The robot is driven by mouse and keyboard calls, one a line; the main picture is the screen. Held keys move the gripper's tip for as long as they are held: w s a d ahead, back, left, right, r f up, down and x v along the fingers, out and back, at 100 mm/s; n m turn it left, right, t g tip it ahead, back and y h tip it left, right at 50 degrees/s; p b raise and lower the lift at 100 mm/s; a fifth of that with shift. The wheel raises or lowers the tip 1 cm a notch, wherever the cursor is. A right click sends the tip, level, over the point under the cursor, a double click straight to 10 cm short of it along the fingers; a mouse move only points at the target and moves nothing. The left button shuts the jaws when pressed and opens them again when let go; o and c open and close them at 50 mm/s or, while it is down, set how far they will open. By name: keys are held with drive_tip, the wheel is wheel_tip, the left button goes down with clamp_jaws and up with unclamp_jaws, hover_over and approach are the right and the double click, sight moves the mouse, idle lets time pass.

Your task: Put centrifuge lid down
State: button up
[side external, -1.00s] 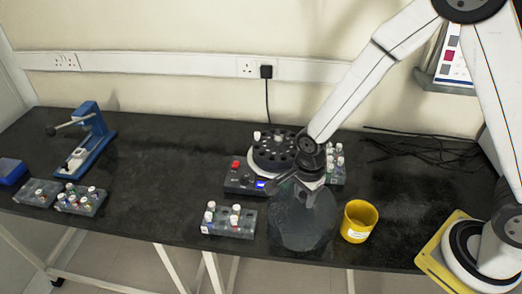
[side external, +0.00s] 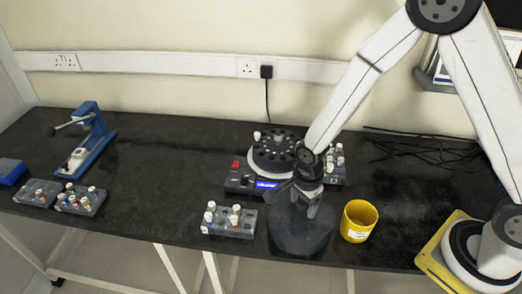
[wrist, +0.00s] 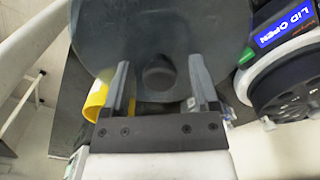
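The centrifuge lid (side external: 300,238) is a round, grey, see-through disc with a dark knob (wrist: 158,78). It appears to lie flat on the bench near the front edge, between a tube rack and a yellow cup. My gripper (side external: 304,208) is just above it, pointing down. In the wrist view my gripper (wrist: 160,72) has its fingers apart, one on each side of the knob, with gaps showing. The centrifuge (side external: 240,182) stands behind the lid, uncovered, its dark rotor (side external: 277,152) showing. Its display (wrist: 284,25) reads "LID OPEN".
The tube rack (side external: 229,229) is close left of the lid and the yellow cup (side external: 359,221) close right. Another rack (side external: 335,176) sits right of the centrifuge. A blue device (side external: 92,139) and more racks (side external: 80,207) are at left. The bench's middle left is clear.

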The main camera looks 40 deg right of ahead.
drive_tip(key=shift+r, duration=0.1)
wheel_tip(320, 180, up, 12)
idle(1.1)
drive_tip(key=shift+d, duration=0.1)
idle(0.5)
drive_tip(key=s+d+n+t, duration=0.2)
drive_tip(key=s+d+n, duration=0.4)
drive_tip(key=n, duration=1.2)
drive_tip(key=d, duration=0.3)
drive_tip(key=shift+r+t, duration=0.3)
